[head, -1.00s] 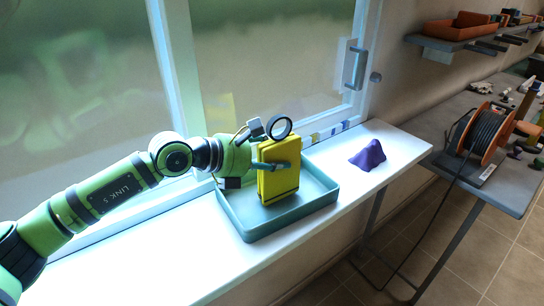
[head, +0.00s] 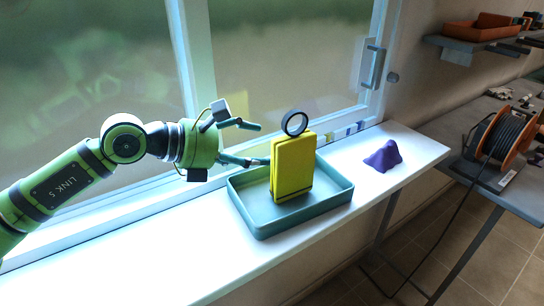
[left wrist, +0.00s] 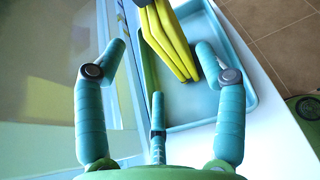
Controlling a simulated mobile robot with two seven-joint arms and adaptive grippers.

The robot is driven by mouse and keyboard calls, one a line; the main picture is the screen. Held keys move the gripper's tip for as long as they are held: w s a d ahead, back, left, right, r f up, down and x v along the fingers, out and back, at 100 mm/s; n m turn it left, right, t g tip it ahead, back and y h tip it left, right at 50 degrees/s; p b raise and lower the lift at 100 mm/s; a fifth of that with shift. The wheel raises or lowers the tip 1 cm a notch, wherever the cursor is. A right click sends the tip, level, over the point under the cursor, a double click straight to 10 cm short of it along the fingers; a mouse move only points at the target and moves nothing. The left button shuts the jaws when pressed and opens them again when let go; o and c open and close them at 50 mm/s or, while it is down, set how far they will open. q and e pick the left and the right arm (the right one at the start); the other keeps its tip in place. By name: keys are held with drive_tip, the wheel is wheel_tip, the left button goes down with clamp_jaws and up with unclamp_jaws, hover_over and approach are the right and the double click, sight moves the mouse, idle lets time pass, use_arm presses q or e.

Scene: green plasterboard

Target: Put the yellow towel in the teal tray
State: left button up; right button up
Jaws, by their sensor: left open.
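The yellow towel (head: 293,168) is a folded block standing upright inside the teal tray (head: 300,220) on the white windowsill. In the left wrist view the towel (left wrist: 166,35) shows its folded layers, with the tray (left wrist: 202,105) around it. My left gripper (head: 260,144) is open and empty, to the left of the towel, with its fingers pointing towards it. In the left wrist view the gripper's fingers (left wrist: 160,48) are spread wide, short of the towel. My right gripper is in neither view.
A dark ring (head: 294,122) shows at the towel's top edge; whether it rests there is unclear. A purple cloth (head: 383,157) lies to the right of the tray. A cable reel (head: 500,138) stands on a grey table. The window is close behind the tray.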

use_arm(q)
drive_tip(key=shift+v, duration=1.5)
drive_tip(key=shift+d, duration=0.1)
